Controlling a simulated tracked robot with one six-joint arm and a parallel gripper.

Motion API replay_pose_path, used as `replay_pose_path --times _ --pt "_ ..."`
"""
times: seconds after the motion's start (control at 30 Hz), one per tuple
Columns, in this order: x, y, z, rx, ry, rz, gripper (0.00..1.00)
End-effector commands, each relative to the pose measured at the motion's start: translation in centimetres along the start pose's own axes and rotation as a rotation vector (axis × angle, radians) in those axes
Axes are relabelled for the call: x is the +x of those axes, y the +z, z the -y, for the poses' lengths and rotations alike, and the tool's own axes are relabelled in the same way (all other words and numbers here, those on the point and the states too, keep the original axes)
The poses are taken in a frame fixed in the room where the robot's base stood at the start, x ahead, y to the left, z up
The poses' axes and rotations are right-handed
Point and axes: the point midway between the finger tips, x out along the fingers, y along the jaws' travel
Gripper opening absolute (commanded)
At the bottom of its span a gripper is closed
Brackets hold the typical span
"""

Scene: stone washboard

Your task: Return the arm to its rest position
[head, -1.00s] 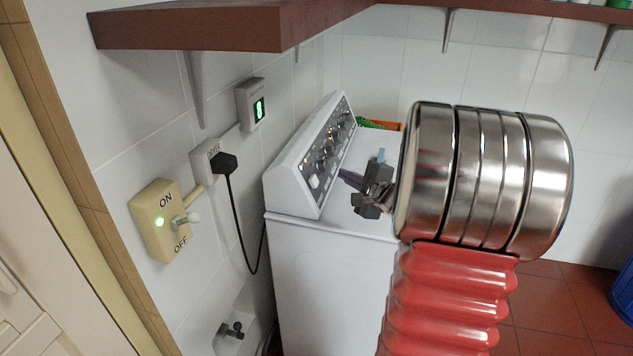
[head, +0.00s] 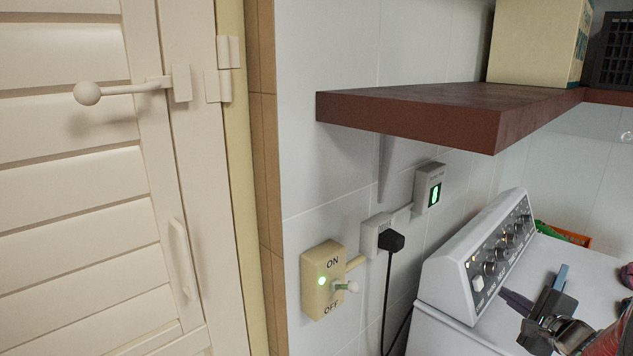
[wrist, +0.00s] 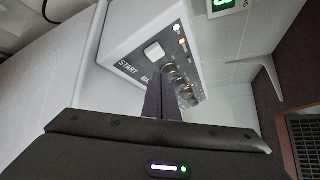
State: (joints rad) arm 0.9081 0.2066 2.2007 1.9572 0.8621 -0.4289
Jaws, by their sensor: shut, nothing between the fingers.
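My gripper (head: 514,298) is at the lower right of the head view, above the top of the white machine (head: 455,340) and close to its control panel (head: 492,262). Its two dark fingers are together and hold nothing. In the wrist view the shut fingers (wrist: 165,98) point at the panel (wrist: 150,65), which has a START button, knobs and small lights. I cannot tell whether the fingertips touch the machine. Most of my arm is out of the head view.
A brown shelf (head: 420,112) juts from the wall above the machine. A box (head: 535,40) stands on it. The ON/OFF switch (head: 322,280) shows a green light, beside a plugged socket (head: 376,236). A louvred door (head: 80,200) is at left.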

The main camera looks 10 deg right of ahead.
Motion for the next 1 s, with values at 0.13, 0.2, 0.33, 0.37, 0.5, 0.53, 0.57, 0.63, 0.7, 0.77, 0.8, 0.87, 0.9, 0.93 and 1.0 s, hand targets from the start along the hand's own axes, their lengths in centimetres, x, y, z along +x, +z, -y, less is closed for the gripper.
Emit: replay_pose_path --times 0.13,0.2,0.33,0.37,0.5,0.53,0.57,0.63,0.7,0.77,0.8,0.87,0.9,0.93,1.0 --pt "-0.7 1.7 -3.6 -0.048 0.124 0.055 0.0" --pt "-1.2 2.9 -5.0 -0.084 0.183 0.085 0.0" --pt "-2.4 5.6 -7.5 -0.164 0.292 0.144 0.0" --pt "-2.6 6.3 -8.1 -0.186 0.317 0.159 0.0" --pt "-4.3 9.4 -10.7 -0.295 0.433 0.226 0.0" --pt "-4.7 10.0 -11.3 -0.321 0.458 0.239 0.0" --pt "-5.1 10.6 -11.8 -0.347 0.482 0.253 0.0" --pt "-6.1 12.0 -13.0 -0.412 0.538 0.284 0.0" --pt "-7.2 13.3 -14.2 -0.479 0.593 0.313 0.0" --pt "-8.3 14.3 -15.1 -0.542 0.639 0.337 0.0" --pt "-9.0 14.9 -15.6 -0.583 0.667 0.351 0.0" --pt "-10.1 15.8 -16.5 -0.651 0.711 0.373 0.0" --pt "-10.8 16.3 -17.0 -0.696 0.739 0.386 0.0" --pt "-11.3 16.6 -17.4 -0.73 0.759 0.395 0.0" --pt "-12.7 17.4 -18.1 -0.817 0.804 0.415 0.0"
